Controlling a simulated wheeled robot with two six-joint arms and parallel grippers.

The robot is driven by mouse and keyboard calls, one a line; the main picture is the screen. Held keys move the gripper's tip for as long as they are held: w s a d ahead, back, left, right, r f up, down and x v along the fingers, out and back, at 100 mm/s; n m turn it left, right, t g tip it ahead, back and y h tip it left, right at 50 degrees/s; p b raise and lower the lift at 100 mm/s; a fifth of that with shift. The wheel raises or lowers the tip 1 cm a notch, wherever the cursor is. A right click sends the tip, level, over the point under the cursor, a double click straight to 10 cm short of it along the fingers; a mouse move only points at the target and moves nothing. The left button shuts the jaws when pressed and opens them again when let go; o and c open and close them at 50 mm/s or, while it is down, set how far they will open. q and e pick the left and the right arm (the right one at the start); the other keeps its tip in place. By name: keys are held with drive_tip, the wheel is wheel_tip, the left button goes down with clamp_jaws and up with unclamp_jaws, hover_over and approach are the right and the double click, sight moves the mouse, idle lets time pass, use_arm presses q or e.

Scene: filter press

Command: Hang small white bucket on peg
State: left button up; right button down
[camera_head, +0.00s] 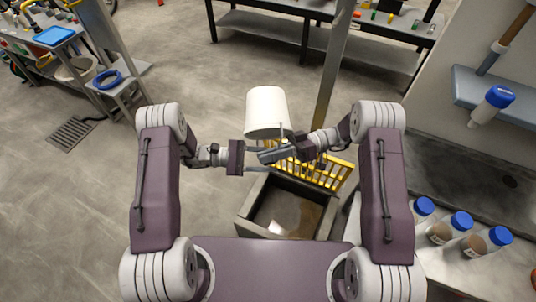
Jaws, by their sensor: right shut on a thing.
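The small white bucket (266,110) is in front of me at the middle of the view, held up in the air with its closed side toward me. My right gripper (277,153) is at the bucket's near lower edge and is shut on it; the exact grip point is partly hidden. My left gripper (258,158) is just left of the right one, its fingers apart, with nothing seen between them. I cannot make out a peg clearly; a grey upright post (332,75) stands behind and right of the bucket.
Below my grippers are an open grey box (245,213) and a yellow rack (335,177). Several blue-capped bottles (460,221) stand on the right counter. A wall shelf (475,92) is above it. A dark bench (262,28) stands at the back, a cart (118,88) at left. The left floor is mostly clear.

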use_arm(q)
drive_tip(key=a, duration=1.2)
drive_tip(key=shift+w, duration=0.15)
drive_tip(key=s+a+f+m+g+y, duration=0.1)
drive_tip(key=s+a+f+g+y, duration=0.25)
drive_tip(key=s+f+y, duration=0.65)
drive_tip(key=s+a+r+m+t+y, duration=0.1)
drive_tip(key=s+a+r+m+y, duration=0.3)
drive_tip(key=r+m+y, duration=0.15)
drive_tip(key=w+d+r+m+t+y, duration=0.1)
drive_tip(key=d+r+m+t+y, duration=0.1)
drive_tip(key=r, duration=0.5)
drive_tip(key=d+m+t, duration=0.1)
drive_tip(key=m+t, duration=0.1)
drive_tip(key=m, duration=0.1)
drive_tip(key=shift+d+r, duration=0.2)
drive_tip(key=shift+r, duration=0.2)
